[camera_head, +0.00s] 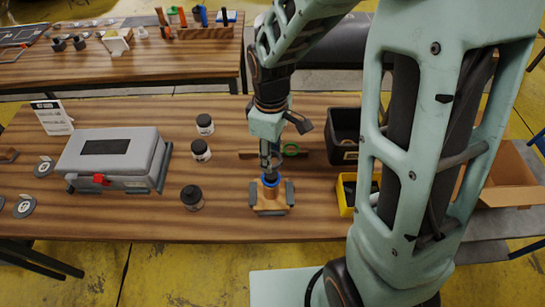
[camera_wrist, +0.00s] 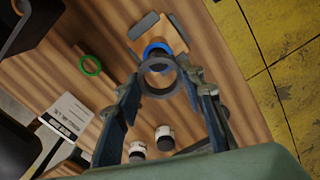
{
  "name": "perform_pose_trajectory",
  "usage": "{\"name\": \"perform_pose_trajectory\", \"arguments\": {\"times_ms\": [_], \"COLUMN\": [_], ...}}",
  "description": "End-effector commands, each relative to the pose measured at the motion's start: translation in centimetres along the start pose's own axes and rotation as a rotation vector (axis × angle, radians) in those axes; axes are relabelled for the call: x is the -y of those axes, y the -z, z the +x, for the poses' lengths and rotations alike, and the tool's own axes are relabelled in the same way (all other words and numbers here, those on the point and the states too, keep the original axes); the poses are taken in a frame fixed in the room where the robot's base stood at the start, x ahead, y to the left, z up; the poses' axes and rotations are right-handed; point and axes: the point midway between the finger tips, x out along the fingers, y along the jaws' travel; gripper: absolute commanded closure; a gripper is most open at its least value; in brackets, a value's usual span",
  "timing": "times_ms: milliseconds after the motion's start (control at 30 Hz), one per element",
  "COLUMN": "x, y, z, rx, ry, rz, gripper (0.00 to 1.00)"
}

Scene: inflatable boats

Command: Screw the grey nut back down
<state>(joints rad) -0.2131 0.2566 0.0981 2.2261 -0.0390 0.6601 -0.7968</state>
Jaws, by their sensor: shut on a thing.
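The grey nut (camera_wrist: 160,94) is a plain ring held between the fingertips of my gripper (camera_wrist: 164,80), which is shut on its sides. In the head view, my gripper (camera_head: 271,163) points down over an orange-brown block (camera_head: 270,200) with grey pads at its sides. A blue ring (camera_head: 270,181) sits on top of this block. The wrist view shows the blue ring (camera_wrist: 156,49) just beyond the nut, partly covered by it, with the block (camera_wrist: 172,37) behind. The nut appears above the blue ring; I cannot tell whether they touch.
A green ring (camera_head: 291,149) lies behind the block. A black bin (camera_head: 343,136) and a yellow bin (camera_head: 346,196) stand to the right. Bare wood lies in front of the case.

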Motion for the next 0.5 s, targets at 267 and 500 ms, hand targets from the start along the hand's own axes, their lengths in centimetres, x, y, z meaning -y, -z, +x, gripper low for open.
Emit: {"name": "perform_pose_trajectory", "arguments": {"times_ms": [267,500], "x": [-0.2,-0.2], "y": [0.2,0.2], "z": [0.1,1.3], "rx": [0.001,0.001], "ry": [0.0,0.0], "rz": [-0.01,-0.01], "gripper": [0.75,0.75]}}
